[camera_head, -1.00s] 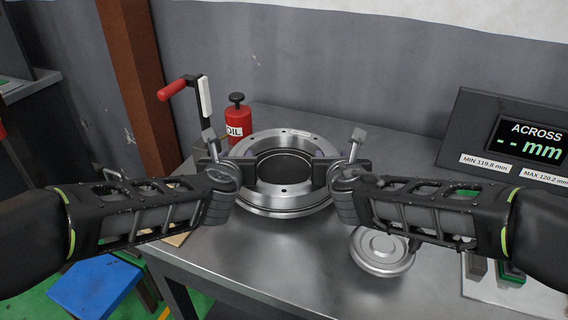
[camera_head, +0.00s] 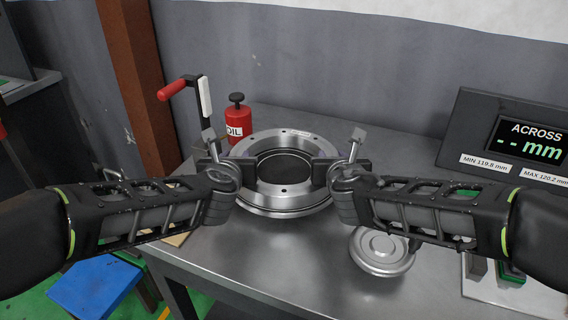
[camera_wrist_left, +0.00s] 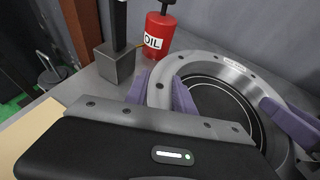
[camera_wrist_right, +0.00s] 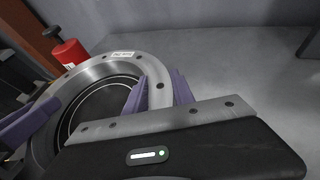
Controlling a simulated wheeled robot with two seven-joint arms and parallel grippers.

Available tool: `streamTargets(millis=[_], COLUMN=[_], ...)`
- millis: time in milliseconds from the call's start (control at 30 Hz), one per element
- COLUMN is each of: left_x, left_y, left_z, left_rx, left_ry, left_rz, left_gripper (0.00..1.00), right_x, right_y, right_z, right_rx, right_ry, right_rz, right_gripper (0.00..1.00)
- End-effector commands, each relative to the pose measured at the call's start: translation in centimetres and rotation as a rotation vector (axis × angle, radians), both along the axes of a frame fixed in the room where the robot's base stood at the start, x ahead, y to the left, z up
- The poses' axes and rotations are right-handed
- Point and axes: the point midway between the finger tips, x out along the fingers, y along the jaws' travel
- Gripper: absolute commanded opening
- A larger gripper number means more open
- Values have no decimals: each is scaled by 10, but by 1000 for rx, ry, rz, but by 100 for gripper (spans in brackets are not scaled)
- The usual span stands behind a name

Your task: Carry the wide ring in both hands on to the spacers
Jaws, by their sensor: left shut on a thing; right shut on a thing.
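The wide ring (camera_head: 283,137) is a flat silver ring with small holes and a white label on its far rim. It is over a round metal fixture (camera_head: 284,211) with a dark round middle. My left gripper (camera_head: 238,173) is shut on its left side and my right gripper (camera_head: 328,173) on its right side. In the left wrist view, purple pads straddle the ring's wall (camera_wrist_left: 228,70). The right wrist view shows the same grip on the ring (camera_wrist_right: 153,72). I cannot make out the spacers, or whether the ring touches anything below.
A red oil can (camera_head: 237,120) and a red-handled lever (camera_head: 185,88) stand at the back left. A round metal lid (camera_head: 381,250) lies at the front right. A display (camera_head: 525,140) reading "ACROSS -- mm" stands right. The bench (camera_head: 400,165) is clear between ring and display.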

Motion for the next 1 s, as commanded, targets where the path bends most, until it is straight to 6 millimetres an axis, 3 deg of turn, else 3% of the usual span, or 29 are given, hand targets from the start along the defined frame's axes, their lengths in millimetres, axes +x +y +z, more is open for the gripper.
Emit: streamTargets(millis=[567, 1000], left_x=[0, 1], left_y=[0, 0], left_z=[0, 24], left_rx=[0, -1], left_ry=[0, -7], left_rz=[0, 0], left_gripper=[0, 0], right_x=[0, 1], right_y=[0, 1], right_z=[0, 24], right_rx=[0, 0], right_ry=[0, -8], right_rz=[0, 0], right_gripper=[0, 0])
